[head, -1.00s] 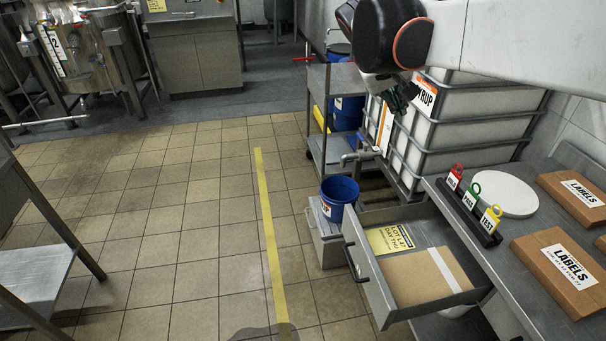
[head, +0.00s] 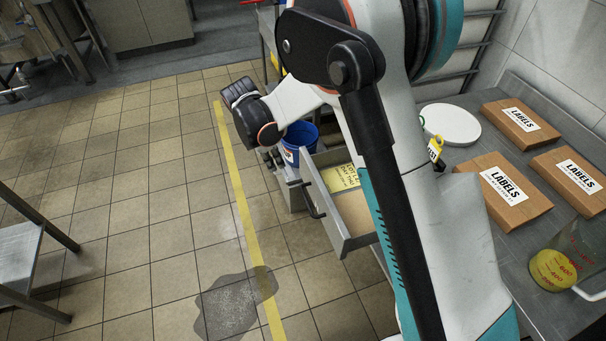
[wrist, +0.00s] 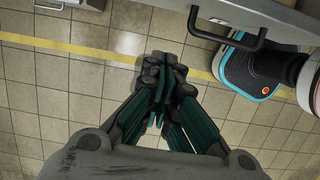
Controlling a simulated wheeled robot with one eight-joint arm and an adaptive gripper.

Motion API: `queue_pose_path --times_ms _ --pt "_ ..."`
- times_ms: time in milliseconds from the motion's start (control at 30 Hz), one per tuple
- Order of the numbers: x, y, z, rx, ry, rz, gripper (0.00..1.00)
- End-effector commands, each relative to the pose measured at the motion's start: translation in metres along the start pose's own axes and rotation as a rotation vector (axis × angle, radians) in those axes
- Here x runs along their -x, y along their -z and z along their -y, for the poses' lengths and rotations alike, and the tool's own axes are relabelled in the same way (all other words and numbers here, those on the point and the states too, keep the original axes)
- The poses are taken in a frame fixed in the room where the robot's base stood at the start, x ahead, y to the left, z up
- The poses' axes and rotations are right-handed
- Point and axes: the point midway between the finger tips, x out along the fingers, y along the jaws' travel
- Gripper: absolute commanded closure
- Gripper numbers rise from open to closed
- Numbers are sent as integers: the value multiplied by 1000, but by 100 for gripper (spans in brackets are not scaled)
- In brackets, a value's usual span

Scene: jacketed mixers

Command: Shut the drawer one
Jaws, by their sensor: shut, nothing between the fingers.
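The grey metal drawer (head: 361,241) under the bench is pulled open. A yellow lot card (head: 340,178) and a brown card lie in it. Its dark bar handle (head: 312,200) faces the aisle. My arm hides much of the drawer's right side. My gripper (head: 272,160) points down over the floor, left of the drawer front and apart from it. In the wrist view its dark green fingers (wrist: 165,88) are together and empty. The drawer's handle (wrist: 228,38) and front edge (wrist: 285,14) show there at the upper right, clear of the fingers.
A blue bucket (head: 301,140) stands close behind the gripper, beside the drawer. The bench top (head: 470,230) holds several label boxes, a white round plate (head: 450,124) and a jug (head: 555,268). Tiled floor left of the drawer is open, with a dark wet patch (head: 235,303).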

Motion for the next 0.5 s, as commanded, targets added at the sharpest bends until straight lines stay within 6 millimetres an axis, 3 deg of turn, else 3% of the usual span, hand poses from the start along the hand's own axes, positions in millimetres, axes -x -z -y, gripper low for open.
queue_pose_path --times_ms 267,500 --pt "-21 2 0 9 2 -2 100" --pt "-63 1 0 7 2 -1 100"
